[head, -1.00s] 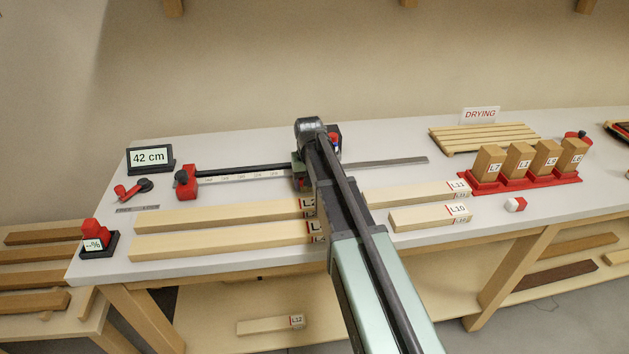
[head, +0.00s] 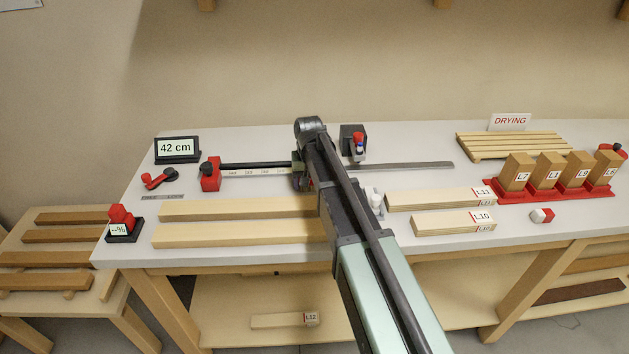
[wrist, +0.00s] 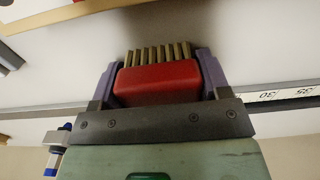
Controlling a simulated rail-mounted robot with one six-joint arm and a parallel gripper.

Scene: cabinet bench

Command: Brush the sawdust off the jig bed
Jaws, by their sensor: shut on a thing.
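The jig bed lies along the bench as a long bar with a scale strip (head: 250,172) and a red stop (head: 210,175) at its left end. A grey bar (head: 415,166) runs on to the right of my arm. In the wrist view my gripper (wrist: 158,72) is shut on a brush (wrist: 158,82) with a red block and tan bristles. Scale numbers (wrist: 290,94) show right of the brush in that view. In the head view my arm hides the brush and the bed's middle. I cannot make out any sawdust.
Light boards (head: 240,234) lie in front of the bed at left, boards L11 (head: 440,198) and L10 (head: 450,222) at right. A dark box (head: 352,138) stands behind the bed. A red rack (head: 550,193) holds several blocks. A display (head: 177,149) reads 42 cm.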

